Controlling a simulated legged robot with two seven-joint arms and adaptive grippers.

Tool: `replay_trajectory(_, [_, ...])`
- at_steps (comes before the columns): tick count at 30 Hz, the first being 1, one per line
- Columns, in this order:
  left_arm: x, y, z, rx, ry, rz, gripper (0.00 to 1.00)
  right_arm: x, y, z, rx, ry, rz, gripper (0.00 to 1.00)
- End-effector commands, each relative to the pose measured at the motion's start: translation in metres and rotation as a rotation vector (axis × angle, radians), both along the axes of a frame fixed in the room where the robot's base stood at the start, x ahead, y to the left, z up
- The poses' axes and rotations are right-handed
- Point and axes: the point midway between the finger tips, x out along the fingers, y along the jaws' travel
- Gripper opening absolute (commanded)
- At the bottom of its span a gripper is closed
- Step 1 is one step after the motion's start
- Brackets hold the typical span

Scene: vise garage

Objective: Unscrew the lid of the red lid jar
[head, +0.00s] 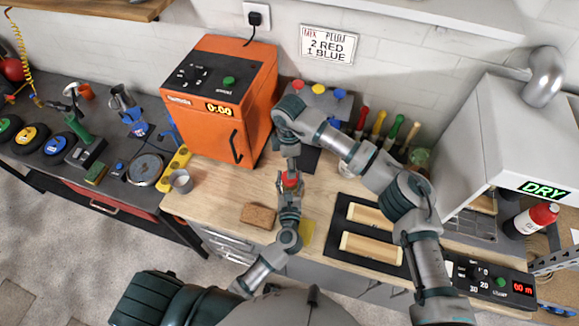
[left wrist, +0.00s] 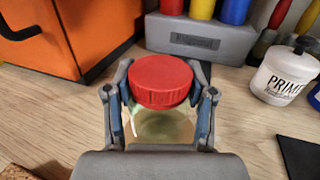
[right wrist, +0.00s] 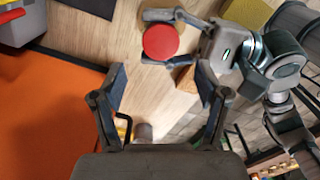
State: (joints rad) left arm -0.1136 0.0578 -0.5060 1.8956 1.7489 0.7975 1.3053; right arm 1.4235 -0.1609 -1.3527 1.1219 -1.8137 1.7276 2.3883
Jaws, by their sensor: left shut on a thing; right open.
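The jar's red lid (head: 290,180) shows between my two grippers near the middle of the wooden bench. In the left wrist view the lid (left wrist: 160,80) sits on a see-through jar body (left wrist: 163,126). My left gripper (left wrist: 160,97) is shut around the jar below the lid, and the jar looks upright. My right gripper (right wrist: 160,82) is open and empty. In the right wrist view the lid (right wrist: 160,42) lies beyond the right fingertips, apart from them. My right gripper partly hides the jar in the head view.
An orange oven (head: 215,95) stands left of the jar, close to the right gripper. A grey stand with coloured tops (left wrist: 205,38) is behind it. A PRIME bottle (left wrist: 285,75) stands to the right. A brown block (head: 258,216) lies in front. A black tray (head: 372,254) holds wooden pieces.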

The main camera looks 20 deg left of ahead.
Motion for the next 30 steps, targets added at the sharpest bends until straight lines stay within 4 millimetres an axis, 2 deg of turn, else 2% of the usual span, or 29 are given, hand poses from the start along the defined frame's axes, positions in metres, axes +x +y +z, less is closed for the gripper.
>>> replay_trajectory(2, [-0.001, 0.000, -0.005, -0.001, 0.010, 0.001, 0.00, 0.000, 0.000, 0.004, -0.001, 0.001, -0.052, 0.74])
replay_trajectory(5, [-0.001, 0.000, -0.005, -0.001, 0.010, 0.001, 0.00, -0.001, 0.000, -0.001, -0.002, 0.002, -0.076, 0.74])
replay_trajectory(15, [-0.001, 0.000, -0.005, -0.001, 0.010, 0.001, 0.00, -0.001, -0.001, -0.055, -0.001, 0.003, -0.075, 0.74])
replay_trajectory(18, [-0.001, 0.000, -0.005, -0.001, 0.010, 0.001, 0.00, -0.001, -0.001, -0.065, -0.002, 0.001, -0.074, 0.74])
replay_trajectory(29, [-0.001, 0.000, -0.005, -0.001, 0.010, 0.001, 0.00, -0.001, -0.001, -0.073, 0.000, -0.001, -0.073, 0.74])
replay_trajectory(30, [-0.001, 0.000, -0.005, -0.001, 0.011, 0.001, 0.00, -0.001, -0.001, -0.073, 0.000, -0.001, -0.073, 0.69])
